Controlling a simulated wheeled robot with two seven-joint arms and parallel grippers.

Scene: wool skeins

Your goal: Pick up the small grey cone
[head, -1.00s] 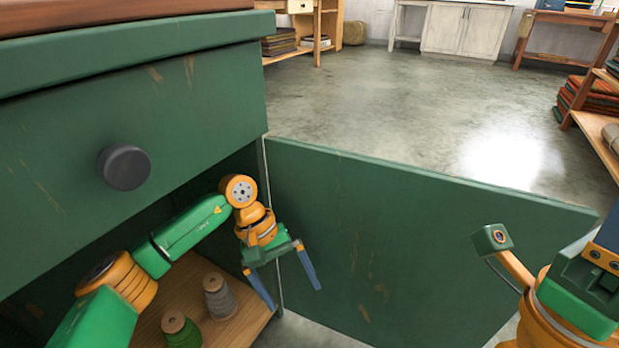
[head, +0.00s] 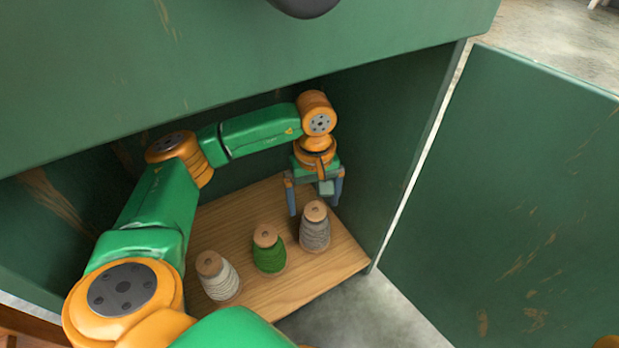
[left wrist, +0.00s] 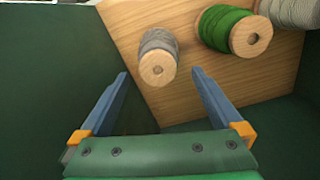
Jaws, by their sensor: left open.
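The grey cone (head: 315,232) of wool with a wooden core stands upright on the wooden shelf board inside the green cabinet, rightmost in a row. In the left wrist view it shows as a grey cone (left wrist: 159,46) with its round wooden top towards the camera. My left gripper (head: 314,208) is inside the cabinet, open and empty, pointing down at the grey cone's top. In the left wrist view its two fingertips (left wrist: 160,72) lie on either side of the cone's wooden top, apart from it. How deep they reach is hard to tell. My right gripper is out of view.
A green cone (head: 269,258) stands close to the grey one, and a whitish cone (head: 220,282) beyond it to the left. The shelf board (head: 300,277) is clear in front. The cabinet side wall (head: 395,130) is near on the right; the open door (head: 500,200) stands outside it.

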